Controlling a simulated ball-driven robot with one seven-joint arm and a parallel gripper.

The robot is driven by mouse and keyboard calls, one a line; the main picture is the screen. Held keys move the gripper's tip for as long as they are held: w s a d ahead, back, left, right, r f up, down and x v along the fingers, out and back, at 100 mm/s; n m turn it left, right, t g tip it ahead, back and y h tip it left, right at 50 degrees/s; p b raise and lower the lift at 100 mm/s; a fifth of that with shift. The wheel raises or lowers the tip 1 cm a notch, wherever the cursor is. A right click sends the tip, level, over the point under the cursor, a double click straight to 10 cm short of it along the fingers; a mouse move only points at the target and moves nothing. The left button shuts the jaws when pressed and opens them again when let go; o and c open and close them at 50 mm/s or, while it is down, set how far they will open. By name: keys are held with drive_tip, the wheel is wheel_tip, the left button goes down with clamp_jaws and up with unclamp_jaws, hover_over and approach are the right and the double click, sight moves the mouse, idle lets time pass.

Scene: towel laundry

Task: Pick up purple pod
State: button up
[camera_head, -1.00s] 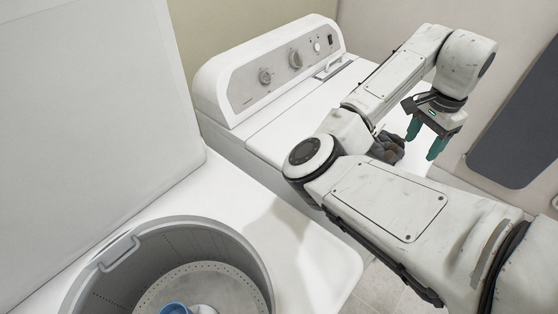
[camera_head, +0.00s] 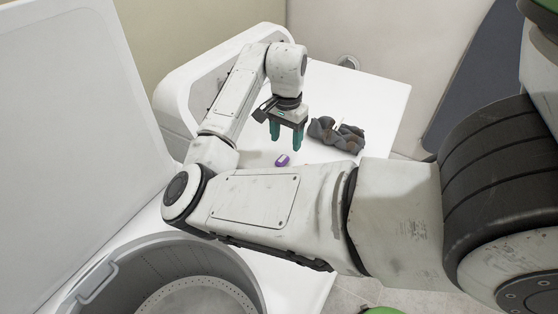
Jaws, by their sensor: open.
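The purple pod (camera_head: 282,160) is small, with a pale patch on it, and lies on the white machine top (camera_head: 375,100). My gripper (camera_head: 286,140) points down with its teal fingers apart and nothing visible between them. In the picture its fingertips are just above the pod and slightly to its right. I cannot tell the exact height gap. My own forearm crosses the view just below the pod.
A crumpled dark grey and brown cloth (camera_head: 337,135) lies right of my gripper on the same top. An open washer drum (camera_head: 200,262) is at the lower left, with its raised white lid (camera_head: 70,130) behind it. Free white surface lies behind the cloth.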

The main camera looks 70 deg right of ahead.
sight(285, 160)
drive_tip(key=shift+f+p, duration=0.6)
drive_tip(key=shift+f, duration=2.5)
drive_tip(key=c, duration=1.1)
drive_tip(key=shift+d+r, duration=0.1)
drive_tip(key=shift+r, duration=0.05)
